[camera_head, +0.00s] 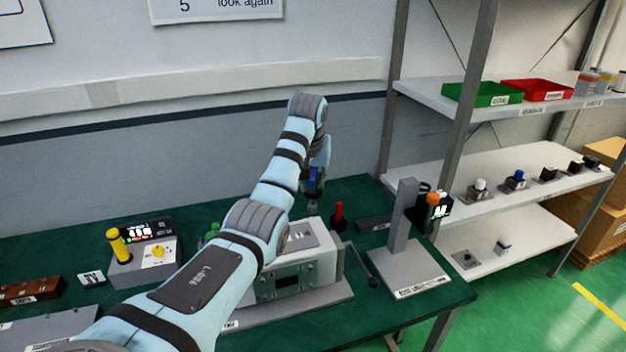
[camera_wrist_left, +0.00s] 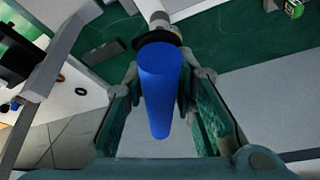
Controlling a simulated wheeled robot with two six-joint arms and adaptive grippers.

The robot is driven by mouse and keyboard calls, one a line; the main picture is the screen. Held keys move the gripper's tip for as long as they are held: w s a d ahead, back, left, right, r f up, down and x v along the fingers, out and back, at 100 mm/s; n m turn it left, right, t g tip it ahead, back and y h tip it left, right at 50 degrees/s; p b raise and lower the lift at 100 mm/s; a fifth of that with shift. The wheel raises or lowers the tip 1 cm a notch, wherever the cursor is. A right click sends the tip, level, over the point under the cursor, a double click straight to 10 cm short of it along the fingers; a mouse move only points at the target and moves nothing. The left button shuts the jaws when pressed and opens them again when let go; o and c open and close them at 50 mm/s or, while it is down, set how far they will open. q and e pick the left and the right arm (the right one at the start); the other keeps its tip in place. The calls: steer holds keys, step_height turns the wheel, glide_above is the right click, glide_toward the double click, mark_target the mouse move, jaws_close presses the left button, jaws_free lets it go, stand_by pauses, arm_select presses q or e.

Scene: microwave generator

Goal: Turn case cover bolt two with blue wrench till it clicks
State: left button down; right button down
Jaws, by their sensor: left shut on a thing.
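My left gripper (camera_head: 318,172) is shut on the blue wrench (camera_head: 313,185), which points down above the far right part of the grey case (camera_head: 318,262). The left wrist view shows the blue handle (camera_wrist_left: 160,90) between the two finger pads (camera_wrist_left: 162,95). The wrench tip is close to the case cover top; I cannot tell whether it touches. My left arm hides the left part of the case. Case cover bolt two cannot be made out. My right gripper is not in view.
A red-handled tool (camera_head: 339,216) stands just right of the wrench. A grey post stand (camera_head: 402,240) is further right. A yellow-handled tool (camera_head: 118,243) stands on a box at left. Shelves (camera_head: 500,180) with parts and green and red bins stand at right.

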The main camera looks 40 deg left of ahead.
arm_select(q)
steer(key=shift+s+r, duration=0.1)
steer(key=shift+s+d+r, duration=0.1)
steer(key=shift+s+r, duration=0.2)
steer(key=shift+s, duration=0.35)
steer(key=shift+s+r, duration=0.25)
steer(key=shift+s, duration=0.35)
steer(key=shift+r, duration=0.15)
steer(key=shift+f, duration=0.2)
step_height(320, 180, down, 6)
steer(key=shift+r+b, duration=0.15)
steer(key=shift+b, duration=1.05)
stand_by(0.5)
